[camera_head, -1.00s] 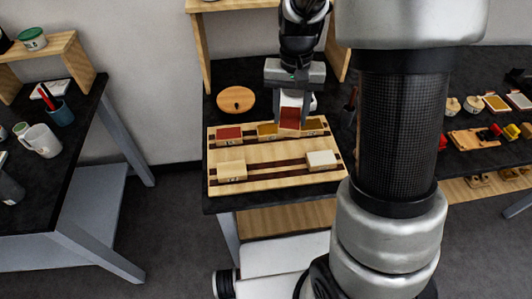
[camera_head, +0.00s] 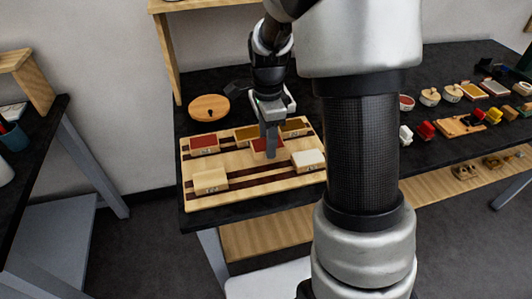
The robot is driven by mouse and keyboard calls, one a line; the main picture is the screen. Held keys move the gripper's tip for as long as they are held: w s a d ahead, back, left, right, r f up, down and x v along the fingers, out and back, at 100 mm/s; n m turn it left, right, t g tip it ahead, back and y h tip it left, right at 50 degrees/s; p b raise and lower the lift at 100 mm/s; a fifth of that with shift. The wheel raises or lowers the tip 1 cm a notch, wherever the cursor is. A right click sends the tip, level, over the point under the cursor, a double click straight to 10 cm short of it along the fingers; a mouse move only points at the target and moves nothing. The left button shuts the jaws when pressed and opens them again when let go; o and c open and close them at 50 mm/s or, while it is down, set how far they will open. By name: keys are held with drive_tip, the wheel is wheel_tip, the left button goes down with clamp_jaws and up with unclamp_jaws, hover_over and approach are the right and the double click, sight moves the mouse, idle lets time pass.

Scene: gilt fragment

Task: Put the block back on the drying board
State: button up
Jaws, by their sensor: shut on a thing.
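The drying board (camera_head: 240,194), pale wood with dark strips, lies on the black bench. My gripper (camera_head: 268,150) is over the board's middle, pointing down, shut on a red-topped block (camera_head: 258,144). One finger hides part of this block, and I cannot tell whether its underside touches the board. On the board's back row are another red-topped block (camera_head: 203,143), a gold-brown block (camera_head: 246,132) and an ochre block (camera_head: 292,126). A pale wooden block (camera_head: 211,181) sits front left and a cream-topped block (camera_head: 308,160) front right.
A round wooden lid-like disc (camera_head: 209,107) lies behind the board. My arm covers the bench right of the board. Further right are small pots (camera_head: 430,96), coloured pieces (camera_head: 426,130) and a wooden tray (camera_head: 459,126). Another table (camera_head: 40,150) stands at left.

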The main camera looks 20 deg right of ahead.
drive_tip(key=shift+f+b, duration=0.3)
drive_tip(key=shift+f, duration=1.7)
drive_tip(key=shift+f, duration=0.1)
drive_tip(key=o, duration=1.1)
drive_tip(key=shift+c, duration=0.2)
